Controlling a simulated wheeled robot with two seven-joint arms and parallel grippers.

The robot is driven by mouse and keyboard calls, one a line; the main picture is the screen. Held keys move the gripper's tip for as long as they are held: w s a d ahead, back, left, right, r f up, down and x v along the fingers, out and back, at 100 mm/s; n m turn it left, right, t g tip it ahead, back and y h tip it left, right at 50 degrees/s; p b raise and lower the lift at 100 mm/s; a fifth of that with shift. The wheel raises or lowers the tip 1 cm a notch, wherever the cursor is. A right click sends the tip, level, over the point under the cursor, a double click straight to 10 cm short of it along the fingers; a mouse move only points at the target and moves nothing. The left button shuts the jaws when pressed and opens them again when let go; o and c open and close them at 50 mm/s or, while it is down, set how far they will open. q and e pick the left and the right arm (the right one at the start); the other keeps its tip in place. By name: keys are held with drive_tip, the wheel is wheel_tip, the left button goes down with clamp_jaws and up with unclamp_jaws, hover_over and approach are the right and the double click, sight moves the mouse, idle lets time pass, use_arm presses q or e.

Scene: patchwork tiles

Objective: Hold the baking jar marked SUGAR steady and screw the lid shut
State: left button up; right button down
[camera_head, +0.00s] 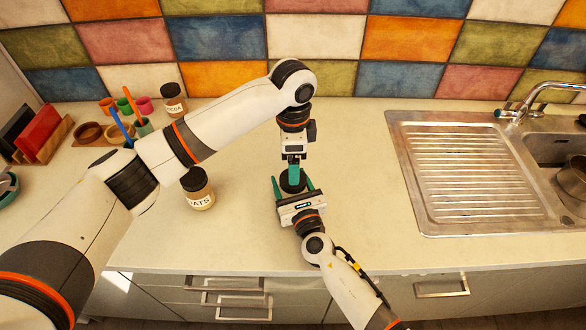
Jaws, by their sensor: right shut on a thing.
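The jar (292,184) stands on the counter at the middle; only its dark lid area shows, and its SUGAR mark is hidden. My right gripper (292,182) reaches in from the front, its teal fingers on either side of the jar, shut on it. My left gripper (294,175) comes down from above, its teal fingers right over the lid. I cannot tell whether its fingers are shut on the lid, nor how far the lid is screwed on.
A jar marked OATS (198,192) stands to the left, near my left arm. Another dark-lidded jar (173,103), cups (108,105) and a wooden rack (45,140) are at the back left. A steel sink with a drainboard (450,170) is on the right. The counter between jar and sink is clear.

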use_arm(q)
wheel_tip(320, 180, up, 6)
drive_tip(key=shift+r, duration=0.2)
use_arm(e)
drive_tip(key=shift+c, duration=1.3)
unclamp_jaws()
drive_tip(key=shift+s, duration=0.1)
drive_tip(key=b+v, duration=0.1)
drive_tip(key=v, duration=1.1)
use_arm(q)
drive_tip(key=shift+f, duration=0.65)
